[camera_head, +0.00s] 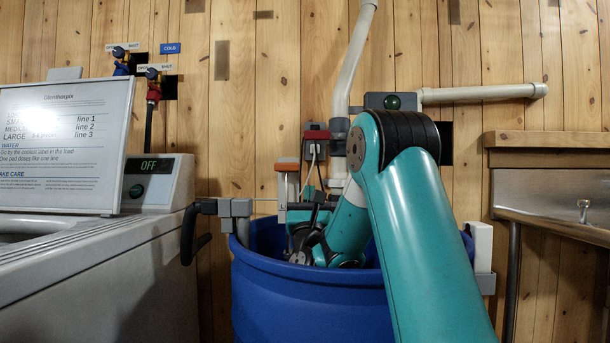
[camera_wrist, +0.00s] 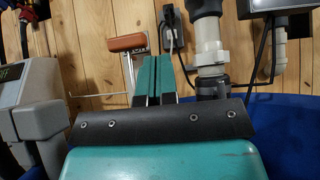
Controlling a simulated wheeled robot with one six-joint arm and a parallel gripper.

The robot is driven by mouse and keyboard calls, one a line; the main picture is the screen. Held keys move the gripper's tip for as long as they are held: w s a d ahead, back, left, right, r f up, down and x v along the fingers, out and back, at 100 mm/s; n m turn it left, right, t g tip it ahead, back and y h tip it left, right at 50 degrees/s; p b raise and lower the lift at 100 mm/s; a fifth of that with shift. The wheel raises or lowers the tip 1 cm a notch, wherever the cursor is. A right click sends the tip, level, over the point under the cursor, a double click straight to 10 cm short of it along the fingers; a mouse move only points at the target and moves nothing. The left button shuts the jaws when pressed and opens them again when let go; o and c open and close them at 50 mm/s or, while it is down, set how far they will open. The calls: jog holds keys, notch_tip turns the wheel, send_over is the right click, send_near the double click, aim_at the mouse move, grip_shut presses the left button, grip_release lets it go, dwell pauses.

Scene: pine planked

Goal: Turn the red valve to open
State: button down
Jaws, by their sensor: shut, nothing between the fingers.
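The red valve (camera_head: 153,93) is on the plank wall at the upper left, below and right of a blue valve (camera_head: 121,68). It has a dark handle in front of a small label reading OPEN at left and SHUT at right. The handle's exact angle is too small to tell. Small red and blue parts show at the upper left edge of the wrist view. My gripper (camera_wrist: 156,80) has its two teal fingers together and empty. In the head view it is low over the blue tub, well right of and below the valve, and its fingertips are hard to make out.
A white washing machine (camera_head: 100,285) with a raised lid panel (camera_head: 62,145) stands below the valves. My arm is over a blue tub (camera_head: 300,295). An orange-topped fixture (camera_head: 287,166) and pipes (camera_head: 352,60) are on the wall behind. A bench (camera_head: 550,140) is at right.

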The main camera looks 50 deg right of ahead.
aim_at(325, 136)
jog(key=s+a+r+p+x, duration=0.1)
jog(key=r+p+x, duration=0.1)
jog(key=p+x, duration=0.9)
jog(key=shift+w+d+r, duration=0.25)
jog(key=shift+d+r, duration=0.05)
jog(key=shift+r, duration=0.3)
jog(key=shift+r, duration=0.15)
